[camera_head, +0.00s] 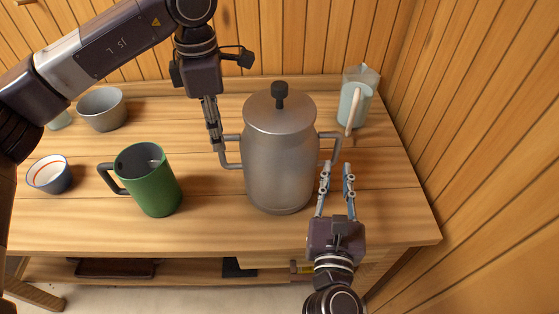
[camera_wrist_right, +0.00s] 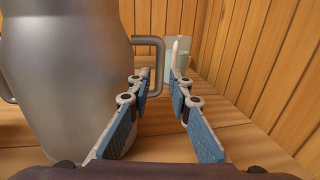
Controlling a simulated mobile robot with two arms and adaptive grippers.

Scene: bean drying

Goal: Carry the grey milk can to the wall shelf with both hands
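The grey milk can (camera_head: 280,160) stands upright on the wooden table, its lid with a black knob on top. It fills the left of the right wrist view (camera_wrist_right: 65,80). My left gripper (camera_head: 215,138) points down at the can's left handle (camera_head: 229,163); its fingers are seen edge-on, so its opening and any grip on the handle are unclear. My right gripper (camera_head: 337,168) is open and empty in front of the right handle (camera_head: 335,146). In the right wrist view, that handle (camera_wrist_right: 160,68) shows just beyond and between the fingertips. The wall shelf is not recognisable in view.
A pale jug (camera_head: 355,100) stands behind right of the can. Wooden walls close off the back and right.

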